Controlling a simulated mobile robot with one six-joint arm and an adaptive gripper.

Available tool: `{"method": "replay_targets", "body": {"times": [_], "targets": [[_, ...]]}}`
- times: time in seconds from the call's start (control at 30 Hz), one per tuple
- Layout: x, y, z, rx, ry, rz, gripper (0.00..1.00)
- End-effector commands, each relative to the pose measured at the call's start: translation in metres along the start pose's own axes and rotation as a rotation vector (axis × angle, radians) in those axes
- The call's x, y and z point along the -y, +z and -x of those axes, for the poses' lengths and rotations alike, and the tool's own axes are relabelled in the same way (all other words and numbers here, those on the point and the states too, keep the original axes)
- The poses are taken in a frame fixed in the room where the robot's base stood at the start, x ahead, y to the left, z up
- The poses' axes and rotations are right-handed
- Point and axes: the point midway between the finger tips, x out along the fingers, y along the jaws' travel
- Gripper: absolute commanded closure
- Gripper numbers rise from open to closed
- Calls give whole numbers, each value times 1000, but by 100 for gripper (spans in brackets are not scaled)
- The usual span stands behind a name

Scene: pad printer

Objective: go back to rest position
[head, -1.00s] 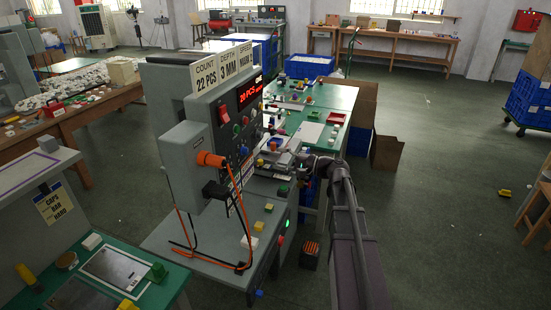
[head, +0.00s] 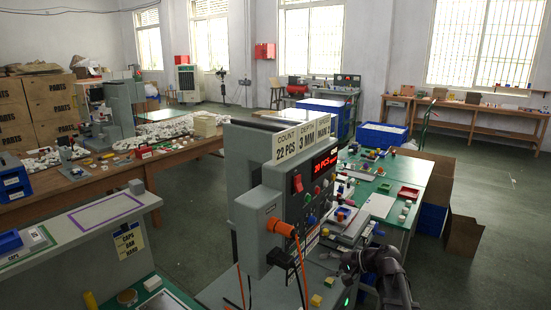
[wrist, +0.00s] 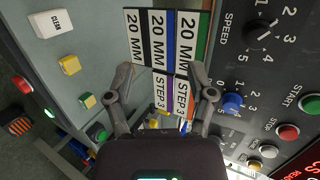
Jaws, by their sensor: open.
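My gripper (wrist: 162,95) is open in the wrist view, with its two fingers apart and nothing between them. Behind the fingers are the pad printer's labels reading 20 MM and STEP 3 (wrist: 160,40). The printer's panel, with a SPEED knob (wrist: 258,32) and a blue knob (wrist: 232,103), lies to the right. In the head view my arm reaches in at the lower right, close to the right side of the grey pad printer (head: 262,215). The fingertips cannot be made out there.
A green worktable (head: 384,205) with small parts and a red tray (head: 408,192) stands behind the printer. A cardboard box (head: 463,235) stands on the floor at right. A wooden bench (head: 170,157) is at left. Open floor lies at far right.

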Motion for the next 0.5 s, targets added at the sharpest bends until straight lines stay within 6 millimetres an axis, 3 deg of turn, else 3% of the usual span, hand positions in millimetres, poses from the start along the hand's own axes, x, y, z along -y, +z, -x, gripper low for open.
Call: {"method": "replay_targets", "body": {"times": [0.03, 0.23, 0.5], "targets": [[-5, 15, -5, 17, 62, 29, 29], [-36, 54, -16, 73, 317, 139, 29], [-74, 98, -7, 146, 658, 287, 29]]}}
